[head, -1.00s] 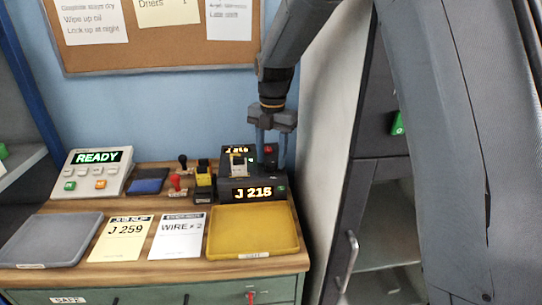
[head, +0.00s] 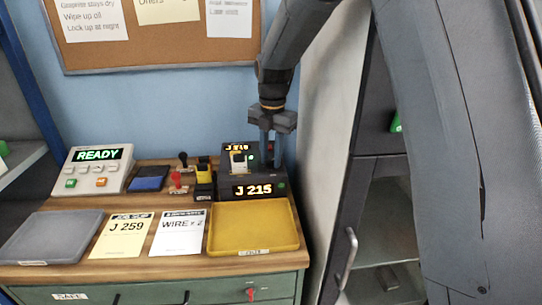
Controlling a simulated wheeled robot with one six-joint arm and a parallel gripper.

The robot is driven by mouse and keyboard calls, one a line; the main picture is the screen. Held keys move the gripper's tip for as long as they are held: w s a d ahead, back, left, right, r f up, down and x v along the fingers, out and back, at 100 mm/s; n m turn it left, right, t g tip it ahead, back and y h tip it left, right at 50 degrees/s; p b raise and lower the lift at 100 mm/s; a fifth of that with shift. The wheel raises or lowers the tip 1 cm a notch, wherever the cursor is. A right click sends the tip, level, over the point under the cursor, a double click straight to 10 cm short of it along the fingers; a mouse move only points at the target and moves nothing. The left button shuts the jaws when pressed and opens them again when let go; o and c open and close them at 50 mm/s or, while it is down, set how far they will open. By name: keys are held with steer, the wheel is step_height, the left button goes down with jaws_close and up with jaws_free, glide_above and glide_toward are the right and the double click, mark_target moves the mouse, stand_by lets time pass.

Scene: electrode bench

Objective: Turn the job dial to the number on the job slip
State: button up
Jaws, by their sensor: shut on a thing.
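The job slip (head: 125,236) lies on the bench front and reads J 259. The dial itself is mostly hidden between and behind the fingers.
A yellow tray (head: 254,245) and a grey tray (head: 40,256) lie along the front. A white paper reading WIRE x 2 (head: 178,233) lies between. A READY console (head: 98,170) stands back left. A grey cabinet (head: 340,190) stands close on the right.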

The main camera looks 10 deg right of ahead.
steer(key=m+p, duration=0.1)
steer(key=m, duration=0.4)
steer(key=shift+r, duration=0.1)
steer(key=m+p, duration=0.1)
steer(key=m, duration=0.5)
steer(key=shift+m, duration=0.4)
steer(key=m, duration=0.5)
steer(key=shift+h+p, duration=0.3)
steer(key=shift+p, duration=0.05)
steer(key=m, duration=0.6)
steer(key=shift+p, duration=0.3)
steer(key=shift+a+m, duration=0.1)
steer(key=shift+m, duration=0.2)
steer(key=o, duration=1)
steer(key=shift+s, duration=0.1)
steer(key=shift+o, duration=0.2)
